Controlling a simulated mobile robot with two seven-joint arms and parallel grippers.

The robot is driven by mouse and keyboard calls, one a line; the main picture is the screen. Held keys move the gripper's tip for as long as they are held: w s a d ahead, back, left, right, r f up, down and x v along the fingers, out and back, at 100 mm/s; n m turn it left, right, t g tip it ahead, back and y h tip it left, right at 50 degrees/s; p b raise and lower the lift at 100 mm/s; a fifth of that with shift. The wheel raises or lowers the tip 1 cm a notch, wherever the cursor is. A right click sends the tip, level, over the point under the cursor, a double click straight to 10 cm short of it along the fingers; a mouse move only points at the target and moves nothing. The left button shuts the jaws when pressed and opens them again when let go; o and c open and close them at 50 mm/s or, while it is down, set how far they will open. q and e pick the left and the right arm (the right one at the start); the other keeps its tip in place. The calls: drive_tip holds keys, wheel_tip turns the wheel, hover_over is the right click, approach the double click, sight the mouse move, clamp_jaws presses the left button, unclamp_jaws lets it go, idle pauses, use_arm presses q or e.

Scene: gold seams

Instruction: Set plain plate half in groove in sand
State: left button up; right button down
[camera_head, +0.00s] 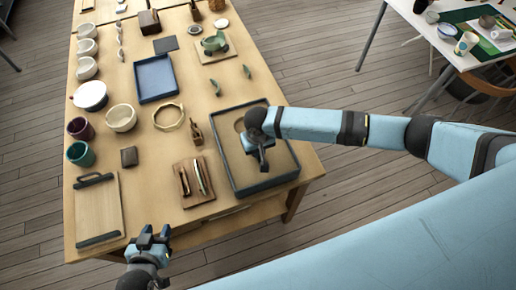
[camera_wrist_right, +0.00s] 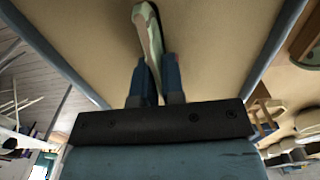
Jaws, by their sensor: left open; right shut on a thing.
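The sand tray (camera_head: 230,172) has a dark rim and tan sand, and lies at the table's front right corner. A curved mark shows in the sand (camera_head: 239,124) near its far end; I cannot tell if it is the groove. My right gripper (camera_head: 262,160) is over the tray. In the right wrist view the gripper (camera_wrist_right: 157,75) is shut on a thin, pale green plate half (camera_wrist_right: 148,35), seen edge-on against the sand. I cannot tell whether it touches the sand. The head view hides it behind the gripper. My left gripper (camera_head: 152,235) is open and empty at the table's front edge.
A board (camera_head: 97,208) with dark bars lies at front left.

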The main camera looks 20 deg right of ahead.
drive_tip(key=shift+f, duration=0.15)
idle(0.6)
drive_tip(key=c, duration=0.7)
unclamp_jaws()
drive_tip(key=shift+o, duration=0.2)
drive_tip(key=shift+r+p, duration=0.65)
drive_tip(key=shift+r, duration=2.35)
